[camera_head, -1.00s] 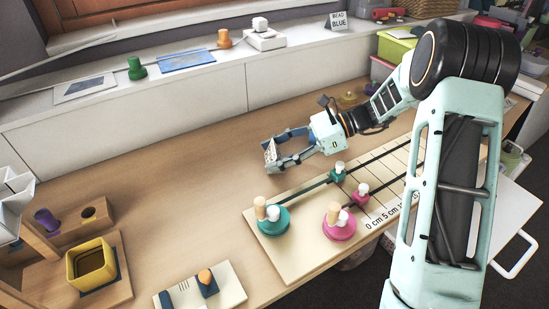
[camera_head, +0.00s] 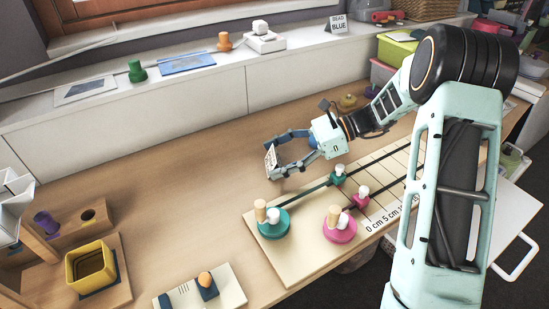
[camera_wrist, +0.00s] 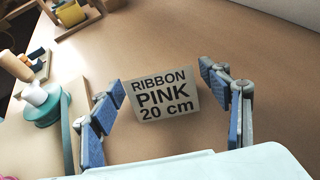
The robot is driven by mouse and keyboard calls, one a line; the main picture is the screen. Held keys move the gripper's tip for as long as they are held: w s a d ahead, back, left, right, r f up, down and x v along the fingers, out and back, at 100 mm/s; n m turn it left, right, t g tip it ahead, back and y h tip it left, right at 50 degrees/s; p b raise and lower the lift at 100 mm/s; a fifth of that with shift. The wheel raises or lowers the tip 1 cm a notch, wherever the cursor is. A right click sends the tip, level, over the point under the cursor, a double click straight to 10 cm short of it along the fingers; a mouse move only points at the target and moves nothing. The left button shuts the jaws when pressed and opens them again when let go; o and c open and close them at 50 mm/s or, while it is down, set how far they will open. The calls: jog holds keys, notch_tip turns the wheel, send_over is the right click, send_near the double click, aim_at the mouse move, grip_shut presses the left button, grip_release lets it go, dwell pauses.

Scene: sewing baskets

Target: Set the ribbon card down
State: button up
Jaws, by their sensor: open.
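The ribbon card (camera_wrist: 163,96) reads "RIBBON PINK 20 cm" in the wrist view. It stands slightly tilted back on the bare wooden table, between and just beyond my fingertips. In the head view the card (camera_head: 271,161) shows as a small pale plate at the tips of my gripper (camera_head: 275,158). In the wrist view my gripper (camera_wrist: 170,98) is open, with a blue-padded finger on each side of the card. Gaps show between both fingers and the card. The card's base contact is hard to make out.
The measuring board (camera_head: 285,262) lies to the right and front, with a teal spool (camera_head: 273,228) and a pink spool (camera_head: 339,232) on it. A yellow square box (camera_head: 90,262) stands at left. The table left of my gripper is clear.

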jog(key=p+v, duration=0.3)
jog(key=v, duration=0.8)
jog(key=shift+r, duration=0.1)
jog(key=shift+d+r, duration=0.1)
jog(key=shift+d, duration=0.25)
